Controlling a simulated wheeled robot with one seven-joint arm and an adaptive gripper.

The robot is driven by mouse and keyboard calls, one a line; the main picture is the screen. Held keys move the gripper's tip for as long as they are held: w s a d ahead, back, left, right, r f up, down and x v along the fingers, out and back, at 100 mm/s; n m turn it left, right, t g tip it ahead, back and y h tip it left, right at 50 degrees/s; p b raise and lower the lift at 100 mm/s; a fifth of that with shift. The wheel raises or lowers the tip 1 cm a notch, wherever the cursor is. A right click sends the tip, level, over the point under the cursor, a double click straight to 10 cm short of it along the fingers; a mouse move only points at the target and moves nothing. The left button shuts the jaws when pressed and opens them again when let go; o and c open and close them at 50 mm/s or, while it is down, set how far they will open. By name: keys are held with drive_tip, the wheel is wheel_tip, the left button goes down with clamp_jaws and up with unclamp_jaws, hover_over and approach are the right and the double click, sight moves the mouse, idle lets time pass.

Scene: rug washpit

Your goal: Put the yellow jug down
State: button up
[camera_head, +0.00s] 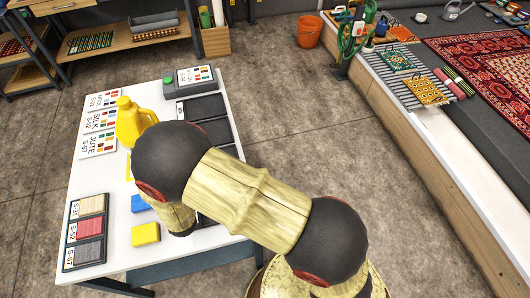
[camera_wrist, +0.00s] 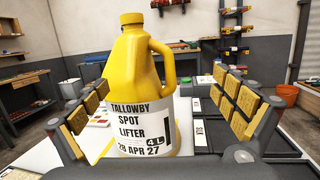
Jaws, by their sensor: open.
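The yellow jug (camera_head: 130,122) stands upright on the white table (camera_head: 112,186), towards its far side, in the head view. In the wrist view the jug (camera_wrist: 130,75) has a yellow cap, a handle on the right and a white label reading "Tallowby Spot Lifter". My gripper (camera_wrist: 165,110) is open, with one padded finger on each side of the jug's picture and a visible gap on the right. The fingers look clear of the jug. In the head view my arm hides the gripper and part of the table.
Label cards (camera_head: 103,120) lie left of the jug, with a grey device (camera_head: 190,80) behind it. Dark trays (camera_head: 205,107) line the right side. A yellow block (camera_head: 145,234), a blue block (camera_head: 140,204) and a swatch tray (camera_head: 86,230) sit nearer. An orange bucket (camera_head: 309,32) stands on the floor.

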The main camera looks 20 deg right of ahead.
drive_tip(key=s+d+r+m+g+h, duration=0.1)
drive_tip(key=d+r+m+g+h, duration=0.3)
drive_tip(key=d, duration=0.5)
drive_tip(key=s+d+r+m+g+h, duration=0.1)
drive_tip(key=d+r+m+h, duration=0.45)
drive_tip(key=d, duration=0.45)
drive_tip(key=s+d+r+m+g+h, duration=0.1)
drive_tip(key=d+r+m+g+h, duration=0.3)
drive_tip(key=d, duration=0.5)
drive_tip(key=s+d+m+g+y, duration=0.2)
drive_tip(key=s+d+m+g, duration=0.5)
drive_tip(key=s+d+m, duration=0.6)
drive_tip(key=s+a+m+y, duration=0.3)
drive_tip(key=s, duration=0.3)
drive_tip(key=s+a+m+y, duration=0.3)
drive_tip(key=s+y, duration=0.1)
drive_tip(key=s, duration=0.3)
drive_tip(key=shift+s+a+r+g, duration=0.15)
drive_tip(key=shift+a+r+g, duration=0.15)
drive_tip(key=shift+r, duration=0.05)
drive_tip(key=shift+o, duration=0.3)
drive_tip(key=s+a+r+m+t+y, duration=0.1)
drive_tip(key=a+r+m+t+y, duration=0.1)
drive_tip(key=a+r+m+y, duration=0.1)
drive_tip(key=shift+s+a+r+y, duration=0.2)
drive_tip(key=shift+a+y, duration=0.25)
drive_tip(key=shift+a, duration=0.75)
